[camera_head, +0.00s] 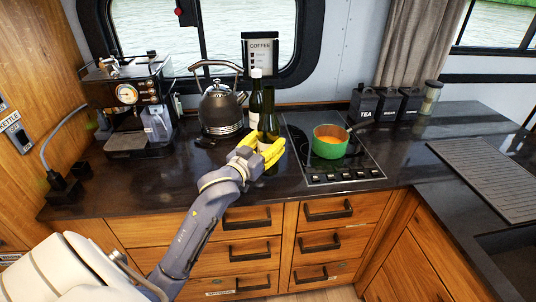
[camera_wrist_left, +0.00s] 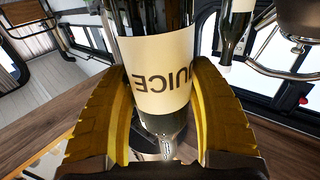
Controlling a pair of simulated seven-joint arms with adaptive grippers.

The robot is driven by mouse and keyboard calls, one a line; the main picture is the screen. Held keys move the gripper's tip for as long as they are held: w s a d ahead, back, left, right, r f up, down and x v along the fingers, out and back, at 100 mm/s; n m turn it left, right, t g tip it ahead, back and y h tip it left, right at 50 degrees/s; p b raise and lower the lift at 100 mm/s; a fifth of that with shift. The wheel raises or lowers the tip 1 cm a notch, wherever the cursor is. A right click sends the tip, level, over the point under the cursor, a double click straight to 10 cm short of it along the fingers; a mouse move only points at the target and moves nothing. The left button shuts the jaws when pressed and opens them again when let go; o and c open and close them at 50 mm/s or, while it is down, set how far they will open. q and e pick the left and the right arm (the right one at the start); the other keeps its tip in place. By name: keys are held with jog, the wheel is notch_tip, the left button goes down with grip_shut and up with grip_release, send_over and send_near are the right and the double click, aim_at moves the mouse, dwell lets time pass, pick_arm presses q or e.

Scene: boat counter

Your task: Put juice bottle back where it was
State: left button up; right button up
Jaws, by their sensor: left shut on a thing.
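The dark green juice bottle (camera_head: 268,115) stands upright at the middle of the counter, left of the hob. My left gripper (camera_head: 262,152), with yellow fingers, is shut around its lower part. In the left wrist view the juice bottle (camera_wrist_left: 162,75), with a cream label reading JUICE, sits between the two yellow fingers. The fingers hide part of its lower body in the head view. I cannot tell whether its base touches the counter. My right gripper is in neither view.
A second bottle with a white cap (camera_head: 256,88) stands close behind, left of the juice bottle. A dark kettle (camera_head: 220,108) is to the left. A green pot (camera_head: 330,146) sits on the hob (camera_head: 345,174) to the right. The front counter left of the gripper is clear.

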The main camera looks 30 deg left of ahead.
pick_arm(q)
jog(key=shift+f, duration=2.25)
jog(key=o, duration=1.5)
jog(key=shift+f, duration=0.15)
jog(key=shift+o, duration=0.2)
jog(key=s, duration=1.2)
jog(key=shift+d, duration=0.15)
